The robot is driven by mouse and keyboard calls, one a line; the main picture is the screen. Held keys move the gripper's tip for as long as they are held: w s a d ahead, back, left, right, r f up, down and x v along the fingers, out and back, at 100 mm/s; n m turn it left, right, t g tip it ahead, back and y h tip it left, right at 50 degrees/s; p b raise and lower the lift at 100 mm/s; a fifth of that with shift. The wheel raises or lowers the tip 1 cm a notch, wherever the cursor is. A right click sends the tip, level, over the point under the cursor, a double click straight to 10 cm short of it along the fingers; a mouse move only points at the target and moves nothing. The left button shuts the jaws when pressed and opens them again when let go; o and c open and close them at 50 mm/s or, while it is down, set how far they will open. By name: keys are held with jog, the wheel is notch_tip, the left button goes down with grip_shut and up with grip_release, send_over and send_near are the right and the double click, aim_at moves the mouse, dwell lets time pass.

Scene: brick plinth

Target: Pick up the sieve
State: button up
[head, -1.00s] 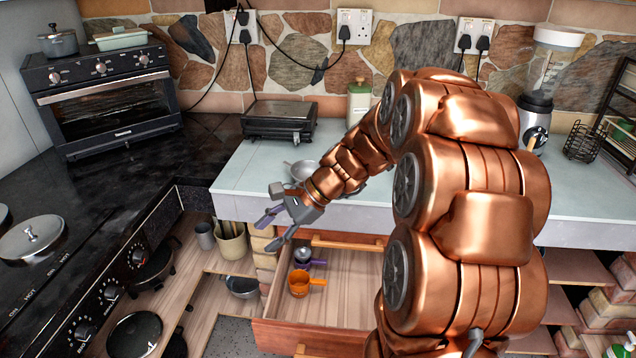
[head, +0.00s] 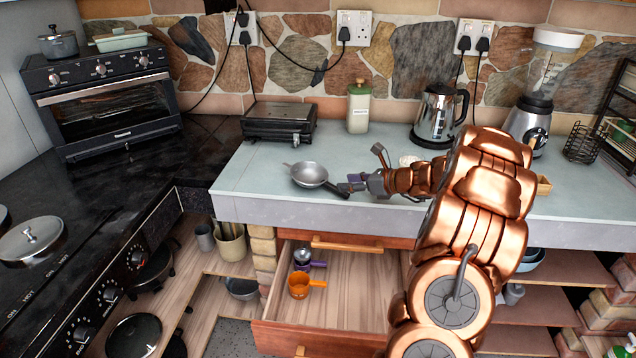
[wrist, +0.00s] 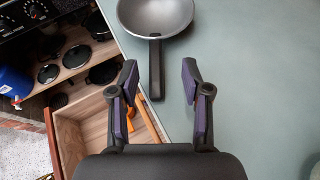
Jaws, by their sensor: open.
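The sieve (head: 310,174), a round grey metal bowl with a black handle, lies on the pale counter behind the open drawer. In the wrist view its bowl (wrist: 155,15) is at the top, partly cut off, and its handle points towards my gripper (wrist: 160,74). My gripper is open and empty. Its two purple-padded fingers show on either side of the handle's end in that view. I cannot tell the height gap between fingers and handle. In the head view my gripper (head: 356,184) is at the right of the sieve, at the handle's end.
An open wooden drawer (head: 345,290) below the counter holds an orange pan (head: 300,286) and a purple one. A black grill (head: 279,121), a jar (head: 358,108) and a kettle (head: 440,113) stand at the back. The counter left of the sieve is clear.

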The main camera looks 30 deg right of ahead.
aim_at(333, 186)
jog(key=x, duration=0.1)
jog(key=p+x, duration=0.1)
jog(key=x, duration=0.2)
jog(key=shift+w+a+f, duration=0.1)
jog(key=shift+a+f, duration=0.3)
jog(key=shift+f, duration=0.05)
jog(key=shift+w+a+f, duration=0.2)
jog(key=shift+w, duration=0.3)
jog(key=shift+c, duration=0.3)
grip_shut()
